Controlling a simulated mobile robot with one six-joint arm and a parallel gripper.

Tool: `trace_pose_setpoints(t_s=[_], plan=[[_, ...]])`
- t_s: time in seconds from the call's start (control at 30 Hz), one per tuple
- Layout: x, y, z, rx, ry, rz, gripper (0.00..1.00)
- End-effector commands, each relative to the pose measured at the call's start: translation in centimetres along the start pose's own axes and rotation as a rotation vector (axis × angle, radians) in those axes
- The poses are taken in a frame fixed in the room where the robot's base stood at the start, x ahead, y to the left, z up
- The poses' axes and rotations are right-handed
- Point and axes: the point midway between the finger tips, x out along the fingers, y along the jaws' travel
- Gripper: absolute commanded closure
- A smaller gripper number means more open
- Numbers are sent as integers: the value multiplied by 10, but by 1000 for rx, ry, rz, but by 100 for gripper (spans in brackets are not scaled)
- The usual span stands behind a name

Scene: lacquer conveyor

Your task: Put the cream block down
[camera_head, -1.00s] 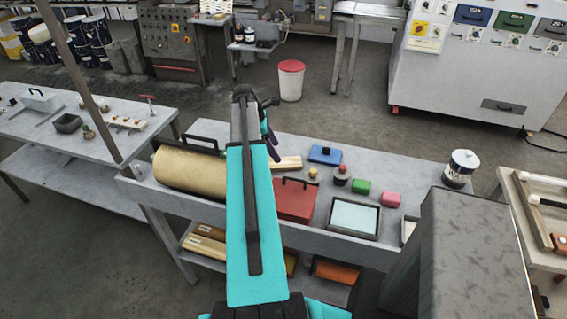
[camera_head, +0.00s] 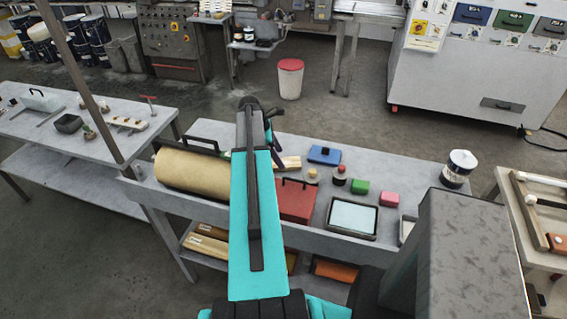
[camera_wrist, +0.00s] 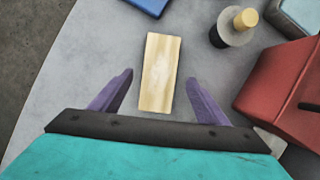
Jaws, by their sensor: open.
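The cream block (camera_wrist: 159,72) is a long, pale, wood-grained piece lying flat on the grey table top in the wrist view. In the head view its end (camera_head: 289,162) shows just right of my arm; the rest is hidden behind the arm. My gripper (camera_wrist: 159,76) is open, with its two purple fingers apart on either side of the block's near part. Gaps show between the block and both fingers. In the head view my gripper is mostly hidden by the arm.
A brown roll (camera_head: 192,174) lies left of my arm. The table (camera_wrist: 82,70) is clear left of the block.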

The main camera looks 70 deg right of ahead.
Motion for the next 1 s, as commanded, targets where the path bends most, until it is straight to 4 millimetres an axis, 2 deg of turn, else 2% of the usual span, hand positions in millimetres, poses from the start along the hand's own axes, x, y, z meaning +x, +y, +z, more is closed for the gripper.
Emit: trace_pose_setpoints(t_s=[0.4, 1.0], plan=[[31, 1, 0, -1, 0, 0, 31], [32, 1, -1, -2, 0, 1, 31]])
